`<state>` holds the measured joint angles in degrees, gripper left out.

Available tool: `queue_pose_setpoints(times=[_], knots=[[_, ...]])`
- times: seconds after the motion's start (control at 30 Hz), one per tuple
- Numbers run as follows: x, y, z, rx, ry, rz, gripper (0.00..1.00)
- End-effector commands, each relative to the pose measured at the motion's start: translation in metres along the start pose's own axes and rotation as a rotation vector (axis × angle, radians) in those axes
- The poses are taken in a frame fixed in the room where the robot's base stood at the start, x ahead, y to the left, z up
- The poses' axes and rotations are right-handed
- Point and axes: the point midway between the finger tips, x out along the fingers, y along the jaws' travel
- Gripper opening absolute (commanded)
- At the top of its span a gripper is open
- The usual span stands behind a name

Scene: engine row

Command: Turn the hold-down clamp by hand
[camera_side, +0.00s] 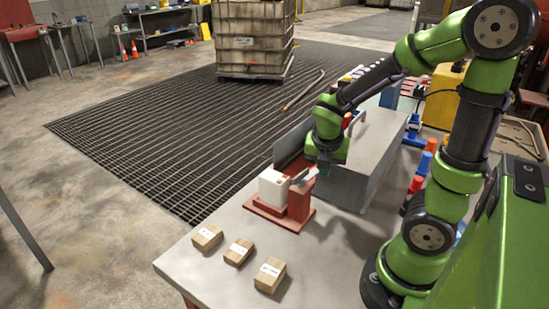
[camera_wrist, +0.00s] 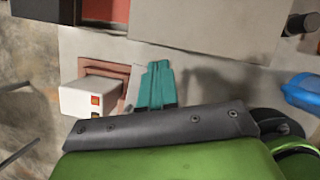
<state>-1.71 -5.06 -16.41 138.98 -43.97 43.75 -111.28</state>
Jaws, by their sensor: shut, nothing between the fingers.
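A red fixture (camera_side: 298,203) with a flat base and an upright block stands on the grey bench. A white block (camera_side: 272,188) sits in it; the white block also shows in the wrist view (camera_wrist: 90,98), with a small orange-red mark. A pale bar (camera_side: 302,174) at the top of the red upright looks like the hold-down clamp; its exact angle is hard to tell. My gripper (camera_side: 322,171) is just above and right of the red upright. In the wrist view its teal fingers (camera_wrist: 158,72) are together and empty, right of the white block. I cannot tell whether they touch the clamp.
Several small cardboard boxes (camera_side: 238,251) lie along the bench's front. A grey metal housing (camera_side: 372,148) stands close behind my gripper. Red and blue bottles (camera_side: 424,163) stand to the right. Bare bench (camera_side: 330,250) lies in front of the fixture.

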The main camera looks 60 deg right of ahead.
Motion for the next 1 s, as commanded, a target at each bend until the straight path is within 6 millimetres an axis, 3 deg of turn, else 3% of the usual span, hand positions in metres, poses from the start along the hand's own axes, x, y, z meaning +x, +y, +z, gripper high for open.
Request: queue_pose_setpoints(times=[0.23, 0.43, 0.8, 0.97, 1.0], knots=[[-0.002, -0.009, -0.004, 0.001, 0.0, 0.001, 0.0], [-0.007, -0.039, -0.017, 0.001, -0.001, 0.004, 0.0], [-0.075, -0.06, -0.001, 0.003, -0.003, 0.006, 0.0], [-0.092, -0.067, 0.003, 0.002, -0.002, 0.003, 0.0], [-0.095, -0.068, 0.003, 0.001, -0.001, 0.001, 0.05]])
